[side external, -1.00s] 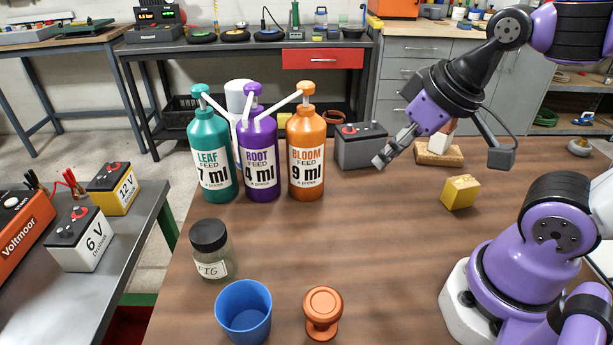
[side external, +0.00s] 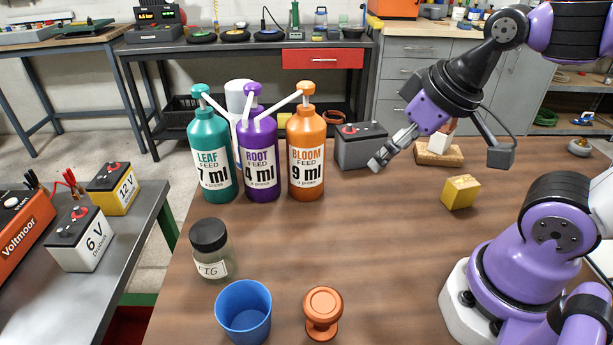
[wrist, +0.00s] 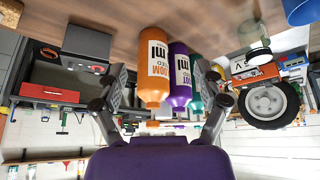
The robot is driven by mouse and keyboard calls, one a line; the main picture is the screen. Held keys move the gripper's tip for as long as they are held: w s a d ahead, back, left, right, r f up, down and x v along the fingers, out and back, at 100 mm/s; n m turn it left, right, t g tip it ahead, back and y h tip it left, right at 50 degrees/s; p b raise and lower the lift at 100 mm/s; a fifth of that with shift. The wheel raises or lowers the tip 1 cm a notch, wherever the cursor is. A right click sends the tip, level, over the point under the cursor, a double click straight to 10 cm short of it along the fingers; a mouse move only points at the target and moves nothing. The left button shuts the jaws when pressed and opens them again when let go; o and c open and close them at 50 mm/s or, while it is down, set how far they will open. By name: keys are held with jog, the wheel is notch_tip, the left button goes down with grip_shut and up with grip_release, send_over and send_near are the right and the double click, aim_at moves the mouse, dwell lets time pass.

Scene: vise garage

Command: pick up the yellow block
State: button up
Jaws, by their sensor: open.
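The yellow block (side external: 460,192) sits on the brown wooden table (side external: 370,245), right of the middle in the side external view. It does not show in the wrist view. My gripper (side external: 381,161) is above the table, to the left of the block and higher, apart from it and pointing down-left toward the bottles. In the wrist view my gripper (wrist: 160,88) has its two fingers spread wide with nothing held between them.
Teal (side external: 212,155), purple (side external: 260,155) and orange (side external: 306,155) pump bottles stand left of my gripper. A dark grey battery (side external: 361,146) is behind it. A jar (side external: 212,250), blue cup (side external: 244,312) and orange knob-like piece (side external: 323,312) stand in front. The table's middle is clear.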

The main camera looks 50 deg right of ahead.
aim_at(467, 189)
jog(key=d+f+n+g+h, duration=0.2)
jog(key=d+f+g, duration=0.1)
jog(key=d+f+n+g+h, duration=0.2)
jog(key=d+f+g, duration=0.1)
jog(key=f, duration=0.1)
jog(key=d+f+n+g+h, duration=0.2)
jog(key=d+f+g, duration=0.1)
jog(key=d+f, duration=0.1)
jog(key=shift+s+f+n+h, duration=0.1)
jog(key=shift+s+n+h, duration=0.05)
jog(key=shift+n+h, duration=0.25)
jog(key=d+n+g+h, duration=0.1)
jog(key=s+d+f+n+g+h, duration=0.1)
jog(key=s+n+g+h, duration=0.1)
jog(key=shift+d+f+n+h, duration=0.3)
jog(key=shift+d+f, duration=0.05)
jog(key=shift+d, duration=0.05)
jog(key=shift+s+d+n+h, duration=0.2)
jog(key=shift+n+h, duration=0.1)
jog(key=shift+n, duration=0.1)
jog(key=shift+s+d+f+g, duration=0.1)
jog(key=shift+s+d+g, duration=0.1)
jog(key=shift+g, duration=0.2)
jog(key=x, duration=1)
jog(key=shift+w+d+r, duration=0.1)
jog(key=shift+d+r, duration=0.1)
jog(key=shift+d, duration=0.05)
jog(key=c, duration=1.3)
